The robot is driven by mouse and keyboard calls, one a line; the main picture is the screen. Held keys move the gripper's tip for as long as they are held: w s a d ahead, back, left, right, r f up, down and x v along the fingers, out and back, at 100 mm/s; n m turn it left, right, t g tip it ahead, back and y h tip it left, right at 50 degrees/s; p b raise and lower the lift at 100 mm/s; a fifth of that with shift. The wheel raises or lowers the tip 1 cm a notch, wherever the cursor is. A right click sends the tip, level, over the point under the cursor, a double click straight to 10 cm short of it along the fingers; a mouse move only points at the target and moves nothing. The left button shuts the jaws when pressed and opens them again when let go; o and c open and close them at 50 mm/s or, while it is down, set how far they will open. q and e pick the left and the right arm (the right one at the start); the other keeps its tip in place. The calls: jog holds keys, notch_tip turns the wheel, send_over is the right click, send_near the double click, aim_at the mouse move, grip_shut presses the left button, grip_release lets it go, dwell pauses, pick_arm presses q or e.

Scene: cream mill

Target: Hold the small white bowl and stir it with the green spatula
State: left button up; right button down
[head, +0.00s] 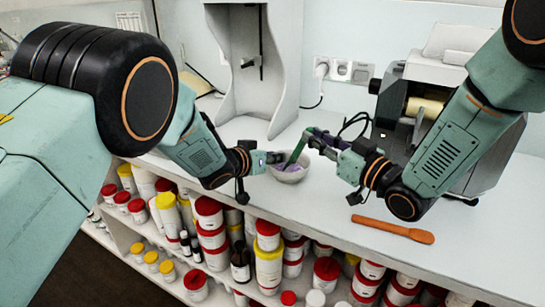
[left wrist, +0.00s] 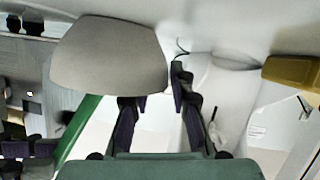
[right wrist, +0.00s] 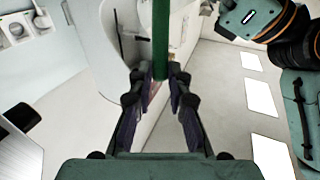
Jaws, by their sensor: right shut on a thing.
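The small white bowl (head: 291,173) stands on the counter with purple contents, and its greyish wall (left wrist: 108,58) fills the upper left of the left wrist view. My left gripper (head: 273,157) is at the bowl's left rim. Its fingers (left wrist: 160,100) are apart, one partly hidden behind the bowl wall, the other just outside its edge. My right gripper (head: 314,139) is shut on the green spatula (head: 298,148), which slants down into the bowl. The spatula (right wrist: 161,40) also stands between the fingers in the right wrist view. Its lower end is hidden in the contents.
A wooden spoon (head: 393,229) lies on the counter at the right front. A grey machine (head: 430,110) stands behind my right arm, and a pale stand (head: 238,80) behind the bowl. Shelves below the counter hold many jars (head: 268,255). The counter between bowl and spoon is clear.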

pick_arm(q)
grip_shut()
dwell(0.8)
